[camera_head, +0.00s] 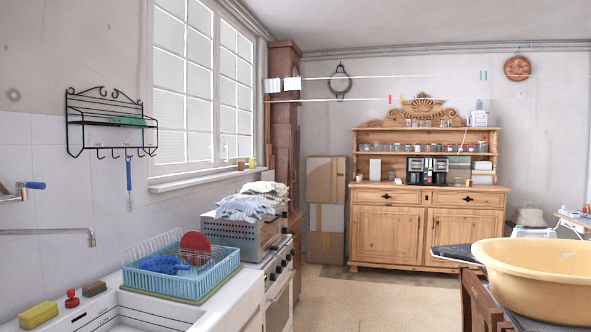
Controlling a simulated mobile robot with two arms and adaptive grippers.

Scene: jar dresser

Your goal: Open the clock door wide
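A tall, narrow reddish-brown wooden case (284,132) stands in the far corner, just right of the window. It looks like the clock, seen at a steep angle from its side. Its front faces right and is mostly turned away from me, so I cannot tell whether its door is open or shut. The lower part is partly hidden behind the stove. Neither of my grippers is in view.
A sink counter (233,300) with a blue dish rack (182,278) and a stove (280,278) line the left wall. A wooden dresser (386,236) stands at the back. A yellow basin (540,285) is at right. The floor (372,303) between is clear.

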